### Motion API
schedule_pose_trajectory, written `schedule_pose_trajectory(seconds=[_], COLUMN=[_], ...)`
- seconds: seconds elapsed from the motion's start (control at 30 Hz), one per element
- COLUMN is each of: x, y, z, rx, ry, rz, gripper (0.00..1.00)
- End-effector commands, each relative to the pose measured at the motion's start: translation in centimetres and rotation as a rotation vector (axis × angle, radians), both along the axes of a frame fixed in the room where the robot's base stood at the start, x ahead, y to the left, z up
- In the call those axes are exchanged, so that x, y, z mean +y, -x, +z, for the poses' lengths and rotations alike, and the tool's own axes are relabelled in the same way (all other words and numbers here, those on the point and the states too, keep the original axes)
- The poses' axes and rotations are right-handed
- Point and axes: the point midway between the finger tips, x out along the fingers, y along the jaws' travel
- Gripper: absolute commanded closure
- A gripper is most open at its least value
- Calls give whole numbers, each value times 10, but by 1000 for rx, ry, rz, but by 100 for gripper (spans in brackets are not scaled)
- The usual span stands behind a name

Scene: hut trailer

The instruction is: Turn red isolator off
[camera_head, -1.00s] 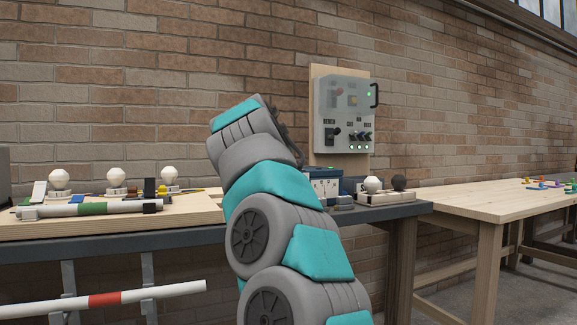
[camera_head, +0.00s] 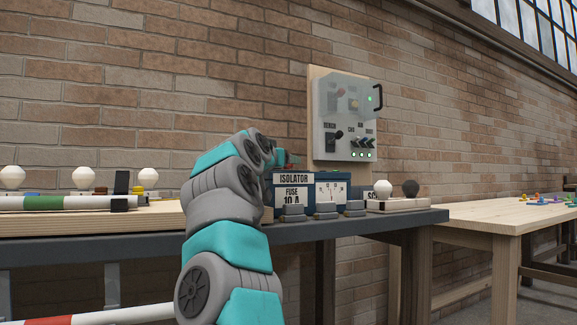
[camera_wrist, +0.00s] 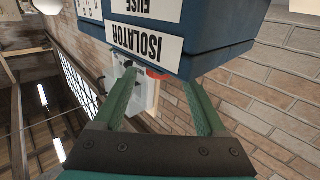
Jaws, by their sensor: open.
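The isolator box (camera_head: 293,195) is dark blue with white ISOLATOR and FUSE 10 A labels. It stands on the workbench at the middle of the head view. In the wrist view the box (camera_wrist: 222,45) appears upside down at the top. A small part of its red lever (camera_wrist: 157,75) shows at the box's edge, between my fingers in the picture; most of it is hidden. My gripper (camera_wrist: 160,84) is open and empty, its fingers reaching to the box's top edge. In the head view my gripper (camera_head: 288,158) is small, just above the box; contact cannot be told.
A grey switch panel (camera_head: 345,130) with a clear cover and black handle is on a wooden board behind. A gauge box (camera_head: 330,193) stands right of the isolator. White bulbs (camera_head: 383,188) stand along the bench (camera_head: 385,222). Another wooden table (camera_head: 490,214) is at right.

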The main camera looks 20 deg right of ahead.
Motion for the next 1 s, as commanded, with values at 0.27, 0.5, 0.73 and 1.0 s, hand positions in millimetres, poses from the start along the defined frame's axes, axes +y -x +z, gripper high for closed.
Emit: schedule_pose_trajectory(seconds=[0.27,0.5,0.73,1.0], x=[-29,-46,-48,-47], y=[-28,-48,-50,-50], z=[6,2,-1,-1], rx=[5,4,2,3], ry=[-2,-1,-2,-1], rz=[-4,-2,-1,-1], gripper=[26,26,26,51])
